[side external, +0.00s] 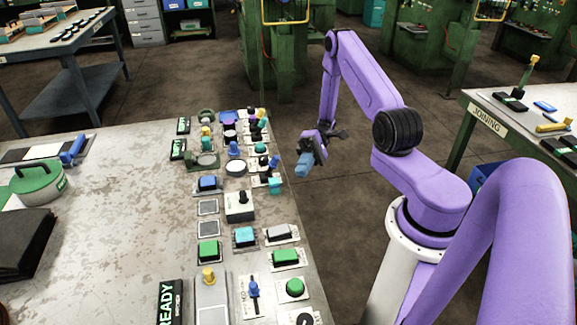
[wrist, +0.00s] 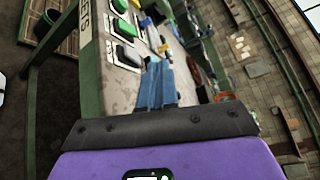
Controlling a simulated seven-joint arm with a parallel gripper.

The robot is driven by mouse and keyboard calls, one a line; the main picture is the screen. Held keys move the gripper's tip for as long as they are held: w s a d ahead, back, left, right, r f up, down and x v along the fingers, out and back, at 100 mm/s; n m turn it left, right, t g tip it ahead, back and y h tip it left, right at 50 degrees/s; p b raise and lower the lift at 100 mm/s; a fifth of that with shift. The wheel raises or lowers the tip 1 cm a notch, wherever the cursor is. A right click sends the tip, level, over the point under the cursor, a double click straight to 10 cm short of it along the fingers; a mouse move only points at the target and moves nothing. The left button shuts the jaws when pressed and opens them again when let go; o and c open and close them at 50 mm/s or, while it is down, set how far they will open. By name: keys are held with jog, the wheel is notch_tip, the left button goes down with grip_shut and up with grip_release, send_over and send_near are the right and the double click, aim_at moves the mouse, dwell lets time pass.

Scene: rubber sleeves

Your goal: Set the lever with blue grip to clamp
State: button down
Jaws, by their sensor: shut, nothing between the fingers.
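Several blue-handled controls show in the side external view. One is a small upright lever with a blue grip (side external: 253,288) on a pale plate near the front edge. A larger blue handle (side external: 73,150) stands on a plate at the far left of the table. Blue knobs (side external: 234,149) also stand in the crowded back cluster. Labels are too small to read, so I cannot tell which one has a clamp setting. My gripper (side external: 302,170) has blue fingers and hangs beyond the table's right edge, apart from every control. In the wrist view the fingers (wrist: 156,84) are together and empty.
The worn table (side external: 110,230) carries several buttons, knobs and switches along its right side. A green-lidded round pot (side external: 38,184) and a dark stack (side external: 22,240) lie at left. A "JOINING" table (side external: 492,118) stands at right. The table's middle is mostly bare.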

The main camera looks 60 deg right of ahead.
jog(key=s+d+f+m+t+h, duration=0.2)
jog(key=d+f+m+t+h, duration=0.2)
jog(key=m+t, duration=0.3)
jog(key=s+d+f+m+t+h, duration=0.2)
jog(key=d+f+m+t+h, duration=0.2)
jog(key=t, duration=1.3)
jog(key=shift+s+d+f+m+h, duration=0.15)
jog(key=shift+s+f+m+h, duration=0.2)
jog(key=shift+f+m, duration=1.1)
send_near(273, 165)
jog(key=w+r, duration=0.2)
jog(key=w, duration=0.1)
jog(key=w+r, duration=0.1)
jog(key=w, duration=0.1)
jog(key=shift+r, duration=0.2)
jog(key=shift+n, duration=0.25)
